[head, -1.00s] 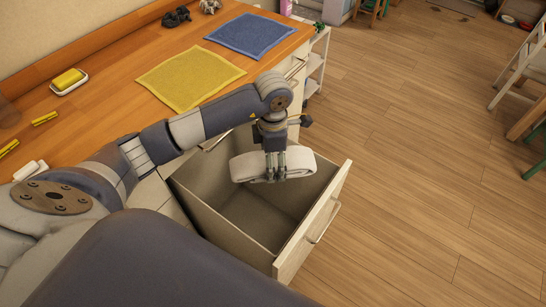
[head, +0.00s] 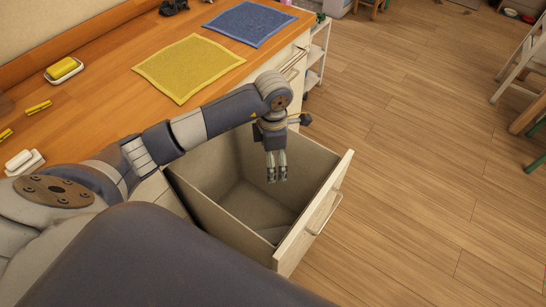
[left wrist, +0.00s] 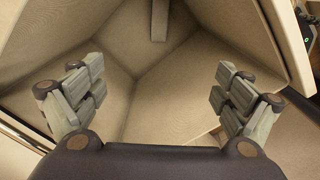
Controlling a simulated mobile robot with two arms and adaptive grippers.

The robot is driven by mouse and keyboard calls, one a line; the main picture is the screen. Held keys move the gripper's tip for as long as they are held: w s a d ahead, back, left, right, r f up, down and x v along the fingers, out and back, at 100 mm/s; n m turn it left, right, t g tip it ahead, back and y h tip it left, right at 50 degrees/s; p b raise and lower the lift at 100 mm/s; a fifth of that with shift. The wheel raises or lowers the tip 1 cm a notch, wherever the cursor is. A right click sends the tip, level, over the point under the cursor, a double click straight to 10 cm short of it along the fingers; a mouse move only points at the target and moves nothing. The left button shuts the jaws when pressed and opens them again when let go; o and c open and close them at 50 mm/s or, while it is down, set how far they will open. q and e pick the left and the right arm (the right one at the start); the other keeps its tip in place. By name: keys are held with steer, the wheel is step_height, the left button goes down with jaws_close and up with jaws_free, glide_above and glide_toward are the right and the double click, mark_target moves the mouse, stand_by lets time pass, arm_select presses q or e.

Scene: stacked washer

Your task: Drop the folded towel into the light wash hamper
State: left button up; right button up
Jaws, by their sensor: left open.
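My left gripper (head: 277,178) is open and empty, pointing down over the mouth of the pull-out hamper drawer (head: 200,185). In the left wrist view its two fingers (left wrist: 160,88) stand wide apart with nothing between them. The hamper is a deep, light beige box, pulled out, and its walls and part of its floor show below the fingers. The white folded towel is not clearly visible in either current view. A darker patch low by the hamper's front panel is too unclear to identify. My right gripper is not in view.
The wooden counter (head: 110,105) holds a yellow cloth (head: 188,68), a blue cloth (head: 250,23) and a yellow sponge on a white dish (head: 64,69). The hamper's front panel (head: 300,240) has a handle.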

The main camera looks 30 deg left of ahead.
arm_select(q)
step_height(320, 180, up, 12)
stand_by(0.6)
stand_by(0.4)
